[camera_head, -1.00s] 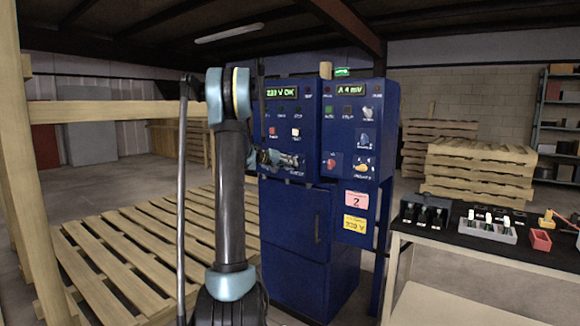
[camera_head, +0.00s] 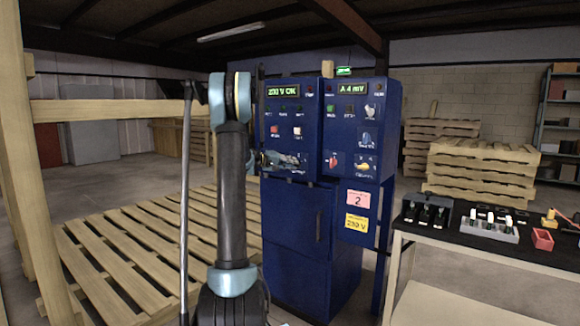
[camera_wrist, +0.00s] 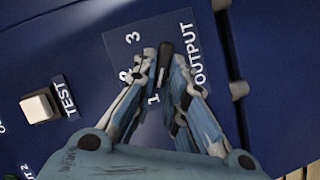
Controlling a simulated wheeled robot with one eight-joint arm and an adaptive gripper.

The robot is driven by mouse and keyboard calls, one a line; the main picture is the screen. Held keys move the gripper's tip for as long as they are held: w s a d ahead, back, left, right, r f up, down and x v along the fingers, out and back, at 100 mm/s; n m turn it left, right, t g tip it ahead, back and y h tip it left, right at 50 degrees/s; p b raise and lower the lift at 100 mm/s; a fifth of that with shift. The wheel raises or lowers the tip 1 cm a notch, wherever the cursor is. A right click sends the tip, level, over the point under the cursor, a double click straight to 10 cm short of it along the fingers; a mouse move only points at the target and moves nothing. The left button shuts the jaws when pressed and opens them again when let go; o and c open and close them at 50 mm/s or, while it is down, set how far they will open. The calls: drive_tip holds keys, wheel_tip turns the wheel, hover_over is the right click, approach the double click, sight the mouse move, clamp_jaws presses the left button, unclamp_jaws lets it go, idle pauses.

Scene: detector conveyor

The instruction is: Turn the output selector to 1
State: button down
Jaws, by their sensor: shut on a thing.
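The output selector (camera_wrist: 166,52) is a black elongated knob on a dark blue panel plate in the wrist view. The word OUTPUT is beside it, with the numbers 3, 2 and 1 around its other side. The 2 is partly covered by a finger. My gripper (camera_wrist: 165,68) is shut on the knob, one finger on each side. The knob's lower end lies close to the 1; I cannot tell which end is its pointer. In the head view my gripper (camera_head: 290,160) is at the lower part of the left panel and hides the selector.
The blue cabinet (camera_head: 295,230) has a second panel (camera_head: 350,125) with red, blue and yellow knobs just right of my gripper. A white TEST button (camera_wrist: 37,106) is near the selector. A workbench (camera_head: 470,255) stands right, a wooden pallet (camera_head: 130,250) left.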

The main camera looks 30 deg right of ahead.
drive_tip(key=shift+w, duration=0.2)
drive_tip(key=c, duration=1.6)
unclamp_jaws()
drive_tip(key=shift+w+f, duration=0.1)
drive_tip(key=shift+f, duration=0.05)
drive_tip(key=a+r, duration=0.2)
drive_tip(key=a, duration=0.9)
drive_tip(key=shift+s+a, duration=0.35)
drive_tip(key=shift+r, duration=0.1)
drive_tip(key=s+a+f+n+y, duration=0.1)
drive_tip(key=s+a+f+y, duration=0.4)
drive_tip(key=s+a, duration=0.8)
drive_tip(key=s+a+f+n+t+y, duration=0.1)
drive_tip(key=s+a+f+y, duration=0.4)
drive_tip(key=s+a+f, duration=0.6)
drive_tip(key=s+a+f+n+y, duration=0.3)
drive_tip(key=s+a+f+y, duration=0.2)
drive_tip(key=s+a, duration=1)
drive_tip(key=s+f, duration=0.3)
drive_tip(key=s, duration=0.1)
drive_tip(key=shift+s+a+t+y, duration=0.15)
drive_tip(key=shift+a+t+y, duration=0.15)
drive_tip(key=shift+a+y, duration=0.1)
